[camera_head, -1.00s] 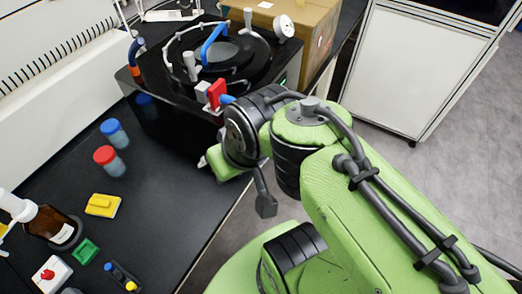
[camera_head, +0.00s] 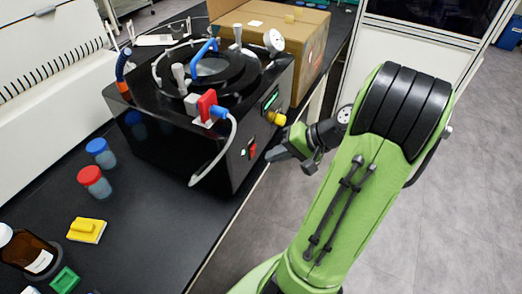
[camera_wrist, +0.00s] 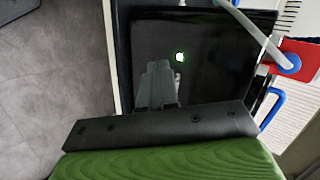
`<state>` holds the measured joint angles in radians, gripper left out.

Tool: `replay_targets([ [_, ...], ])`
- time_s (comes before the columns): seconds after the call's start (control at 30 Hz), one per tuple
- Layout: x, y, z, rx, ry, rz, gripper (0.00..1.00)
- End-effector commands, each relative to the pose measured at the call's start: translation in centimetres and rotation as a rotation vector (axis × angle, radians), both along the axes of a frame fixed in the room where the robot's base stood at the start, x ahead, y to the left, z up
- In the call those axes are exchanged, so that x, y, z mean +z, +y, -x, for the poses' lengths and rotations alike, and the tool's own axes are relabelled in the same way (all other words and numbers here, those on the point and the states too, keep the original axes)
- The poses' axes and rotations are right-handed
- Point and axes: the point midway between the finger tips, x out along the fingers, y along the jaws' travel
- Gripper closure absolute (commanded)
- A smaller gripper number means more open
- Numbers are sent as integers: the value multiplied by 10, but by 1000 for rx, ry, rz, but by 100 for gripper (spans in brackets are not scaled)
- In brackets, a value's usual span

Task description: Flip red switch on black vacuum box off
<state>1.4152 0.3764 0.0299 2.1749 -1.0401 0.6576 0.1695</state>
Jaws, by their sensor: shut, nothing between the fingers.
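The black vacuum box (camera_head: 165,140) stands on the black bench in the head view. The small red switch (camera_head: 252,149) is low on its right-facing panel, above and left of the bench edge. My gripper (camera_head: 272,154) is shut and empty, with its tip just right of the switch; whether it touches the panel cannot be told.
A yellow knob (camera_head: 277,118) sticks out of the panel above my gripper. A white hose (camera_head: 222,155) with a red valve (camera_head: 207,104) hangs over the box's near corner. A cardboard box (camera_head: 305,45) stands behind. Open floor lies to the right.

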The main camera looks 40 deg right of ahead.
Motion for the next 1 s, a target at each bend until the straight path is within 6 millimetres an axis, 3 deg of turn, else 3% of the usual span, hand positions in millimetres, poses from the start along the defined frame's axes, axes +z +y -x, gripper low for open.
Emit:
replay_targets([
  [0.03, -13, -21, 12, -76, -48, -60, 100],
  [0.1, -20, -43, 25, -157, -116, -120, 100],
  [0.3, -25, -72, 50, -275, -231, -196, 100],
  [0.67, -25, -72, 48, -279, -237, -198, 100],
  [0.77, -31, -68, 38, -276, -236, -199, 100],
  [1.0, -54, -52, -6, -273, -235, -200, 100],
])
